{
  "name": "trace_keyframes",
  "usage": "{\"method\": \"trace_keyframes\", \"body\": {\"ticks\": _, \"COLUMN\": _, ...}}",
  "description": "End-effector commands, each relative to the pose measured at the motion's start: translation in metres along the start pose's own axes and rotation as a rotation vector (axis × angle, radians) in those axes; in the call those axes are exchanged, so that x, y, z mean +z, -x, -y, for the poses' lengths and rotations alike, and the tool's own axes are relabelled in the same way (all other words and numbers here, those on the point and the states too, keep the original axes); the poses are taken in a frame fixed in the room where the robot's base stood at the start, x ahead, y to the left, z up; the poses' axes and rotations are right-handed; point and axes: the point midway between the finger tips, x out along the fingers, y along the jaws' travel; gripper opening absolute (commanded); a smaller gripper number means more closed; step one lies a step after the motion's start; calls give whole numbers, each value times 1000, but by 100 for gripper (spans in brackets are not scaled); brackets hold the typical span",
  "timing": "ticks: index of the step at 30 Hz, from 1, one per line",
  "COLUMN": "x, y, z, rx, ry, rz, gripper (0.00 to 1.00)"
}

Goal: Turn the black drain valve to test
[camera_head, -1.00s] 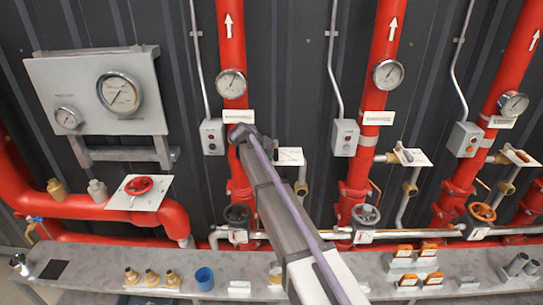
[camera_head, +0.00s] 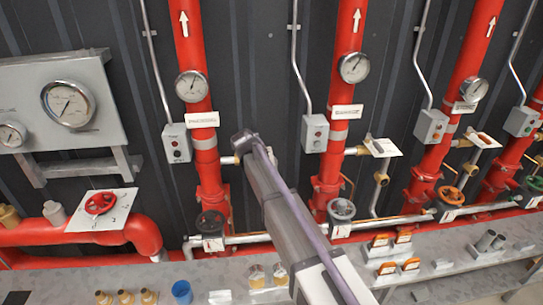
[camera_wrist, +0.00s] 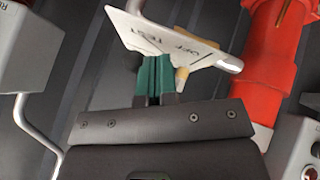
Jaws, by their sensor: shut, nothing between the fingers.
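In the wrist view, a tilted white plate (camera_wrist: 178,40) marked OFF and TEST is just beyond my gripper (camera_wrist: 155,62). The green fingers are shut and empty, their tips overlapping the plate's lower edge; I cannot tell whether they touch it. A small dark rounded part (camera_wrist: 132,62) shows left of the fingers. I cannot tell whether it is the black valve handle. A brass part (camera_wrist: 182,77) shows behind them. In the head view, my gripper (camera_head: 243,138) is right of the leftmost riser, and my arm hides the plate there. A black handwheel (camera_head: 211,223) is low on that riser.
More red risers with similar plates (camera_head: 381,147) stand to the right. Grey boxes (camera_head: 177,143) and conduits are on the wall. Below, a grey bench (camera_head: 225,269) holds brass fittings, a blue cup (camera_head: 181,292) and orange-handled parts (camera_head: 383,240).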

Motion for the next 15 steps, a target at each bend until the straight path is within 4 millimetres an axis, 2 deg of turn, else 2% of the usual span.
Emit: {"method": "trace_keyframes", "body": {"ticks": 15, "x": -1, "y": -7, "z": -11, "rx": -4, "ry": 4, "rz": -3, "gripper": 0}}
